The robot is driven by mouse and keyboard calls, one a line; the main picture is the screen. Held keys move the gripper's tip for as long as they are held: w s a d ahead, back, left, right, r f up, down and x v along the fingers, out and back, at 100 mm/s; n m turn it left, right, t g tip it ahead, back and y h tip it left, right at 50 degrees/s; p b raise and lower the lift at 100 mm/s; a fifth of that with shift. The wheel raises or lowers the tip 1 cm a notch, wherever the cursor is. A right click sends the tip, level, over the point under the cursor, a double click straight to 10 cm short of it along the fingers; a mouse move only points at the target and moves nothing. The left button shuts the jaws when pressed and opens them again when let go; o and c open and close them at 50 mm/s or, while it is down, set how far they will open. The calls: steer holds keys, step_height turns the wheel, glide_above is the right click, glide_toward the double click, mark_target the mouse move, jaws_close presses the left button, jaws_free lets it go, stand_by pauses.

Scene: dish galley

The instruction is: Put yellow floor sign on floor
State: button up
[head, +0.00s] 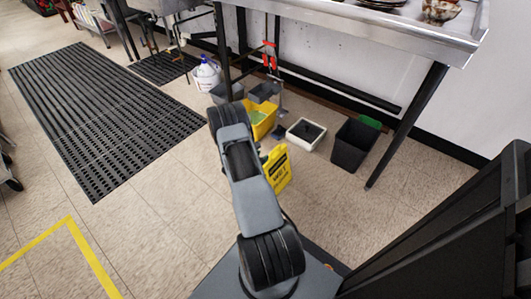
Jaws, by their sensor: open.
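The yellow floor sign (279,172), with a black band and dark print, shows just right of my arm in the middle of the head view. It looks roughly upright and slightly tilted. My arm covers its left part, and I cannot tell whether its lower edge touches the floor. The tan tiled floor (165,215) spreads around it. My gripper is hidden behind my own arm links, so its place relative to the sign does not show.
Behind the sign are a yellow mop bucket (262,122), a white square bin (306,134) and a dark bin (352,146). A steel counter (385,22) stands above, its leg (405,128) at right. A black mat (95,115) lies left. Open floor shows at lower left.

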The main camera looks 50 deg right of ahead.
steer(key=s+a+r+m+g+y, duration=0.1)
steer(key=a+r+m+y, duration=0.1)
steer(key=a+r+m, duration=0.6)
steer(key=a+r+m+g+y, duration=0.25)
steer(key=a+r, duration=0.25)
steer(key=r, duration=0.7)
steer(key=s+a+r+m+t+y, duration=0.2)
steer(key=a+r+y, duration=0.1)
steer(key=a, duration=0.5)
steer(key=s+a+r+m+t+y, duration=0.2)
steer(key=s+a+r+m+y, duration=0.1)
steer(key=a, duration=0.5)
steer(key=s+a+r+m+t+y, duration=0.2)
steer(key=a+r, duration=0.3)
steer(key=a, duration=0.3)
steer(key=shift+s+y, duration=0.35)
steer(key=shift+y, duration=0.1)
steer(key=shift+r+m, duration=0.2)
steer(key=shift+m, duration=0.05)
step_height(320, 180, up, 36)
steer(key=t+p, duration=0.1)
steer(key=p, duration=3.3)
steer(key=shift+s+a+r+p, duration=0.15)
steer(key=shift+a+p, duration=0.05)
steer(key=shift+p, duration=0.15)
